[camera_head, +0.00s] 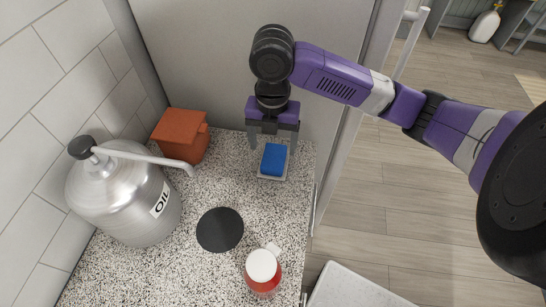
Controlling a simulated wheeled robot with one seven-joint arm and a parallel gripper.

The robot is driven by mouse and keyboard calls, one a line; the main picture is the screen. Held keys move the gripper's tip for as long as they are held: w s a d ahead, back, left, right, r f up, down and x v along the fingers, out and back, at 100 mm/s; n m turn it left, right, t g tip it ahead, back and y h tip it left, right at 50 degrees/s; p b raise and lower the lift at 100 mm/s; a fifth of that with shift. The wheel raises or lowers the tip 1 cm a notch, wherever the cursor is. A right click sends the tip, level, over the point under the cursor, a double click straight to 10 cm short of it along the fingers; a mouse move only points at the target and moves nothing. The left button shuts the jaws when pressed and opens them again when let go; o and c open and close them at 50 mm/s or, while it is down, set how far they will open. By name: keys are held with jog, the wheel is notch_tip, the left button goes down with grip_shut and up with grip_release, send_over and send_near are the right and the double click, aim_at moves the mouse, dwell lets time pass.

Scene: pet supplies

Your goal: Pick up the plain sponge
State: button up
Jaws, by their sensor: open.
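A blue sponge (273,158) lies on a small pale tray or dish (271,178) on the speckled counter, near its right edge. My gripper (272,146) hangs over the far side of the sponge, pointing down. Its two dark fingers are spread, one to the left and one to the right of the sponge. I see no contact with the sponge, but the exact height of the fingertips is hard to tell.
A metal oil can (128,195) with a long spout and an orange-brown box (181,136) stand at left. A black disc (220,230) and a red jar with a white lid (262,266) are nearer. A pale panel rises behind the counter (200,185).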

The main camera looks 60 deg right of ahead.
aim_at(274, 155)
jog(key=shift+s+a+f+p, duration=0.1)
jog(key=shift+s+f+p, duration=0.1)
jog(key=shift+f, duration=0.95)
jog(key=shift+s+f+p, duration=0.1)
jog(key=shift+f+p, duration=0.1)
jog(key=shift+f, duration=0.95)
jog(key=c, duration=1.4)
jog(key=shift+c, duration=0.2)
jog(key=shift+r, duration=0.15)
notch_tip(274, 155, up, 20)
